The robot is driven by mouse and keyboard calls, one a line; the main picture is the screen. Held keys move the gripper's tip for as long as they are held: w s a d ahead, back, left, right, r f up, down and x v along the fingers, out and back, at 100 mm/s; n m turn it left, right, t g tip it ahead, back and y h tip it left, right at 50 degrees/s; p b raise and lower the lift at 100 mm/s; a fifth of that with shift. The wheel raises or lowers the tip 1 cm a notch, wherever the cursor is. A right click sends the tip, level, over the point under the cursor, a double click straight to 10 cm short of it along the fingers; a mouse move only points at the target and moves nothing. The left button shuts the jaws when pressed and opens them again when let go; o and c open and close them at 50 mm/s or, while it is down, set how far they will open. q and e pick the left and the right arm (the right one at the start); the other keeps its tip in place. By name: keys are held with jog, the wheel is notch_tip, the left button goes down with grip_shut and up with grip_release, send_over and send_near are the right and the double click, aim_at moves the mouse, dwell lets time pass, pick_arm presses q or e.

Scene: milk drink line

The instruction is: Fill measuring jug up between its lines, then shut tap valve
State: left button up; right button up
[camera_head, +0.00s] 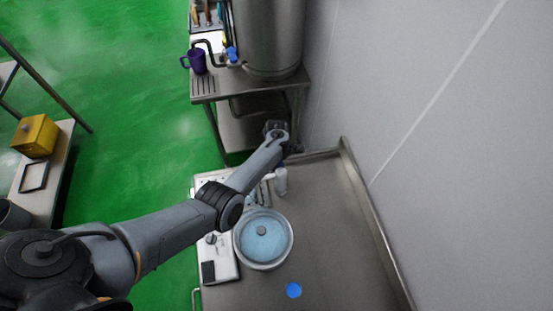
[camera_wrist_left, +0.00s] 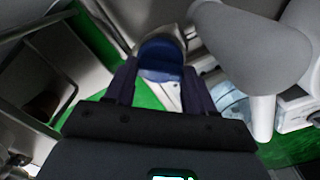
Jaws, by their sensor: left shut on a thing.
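A purple jug (camera_head: 197,61) with a handle stands on the metal stand near the black spout of the steel tank (camera_head: 270,35). I cannot see lines on it or how full it is. A blue tap handle (camera_head: 232,54) sits at the tank's base. My left gripper (camera_head: 277,130) is away from both, below the stand near the bench's far end. In the left wrist view, its dark fingers (camera_wrist_left: 160,85) are shut on a blue-topped thing (camera_wrist_left: 161,58), which I cannot identify. My right gripper is not in view.
A round vessel of pale blue liquid (camera_head: 263,239) stands on the bench, beside a white device (camera_head: 218,256). A small whitish thing (camera_head: 280,181) stands near the gripper. A blue disc (camera_head: 293,290) lies in front. The bench's right side is clear up to the wall.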

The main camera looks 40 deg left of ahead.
pick_arm(q)
jog(key=o, duration=1)
jog(key=shift+o, duration=0.2)
jog(key=shift+r, duration=0.5)
notch_tip(320, 180, up, 10)
jog(key=p, duration=0.2)
jog(key=shift+f, duration=0.1)
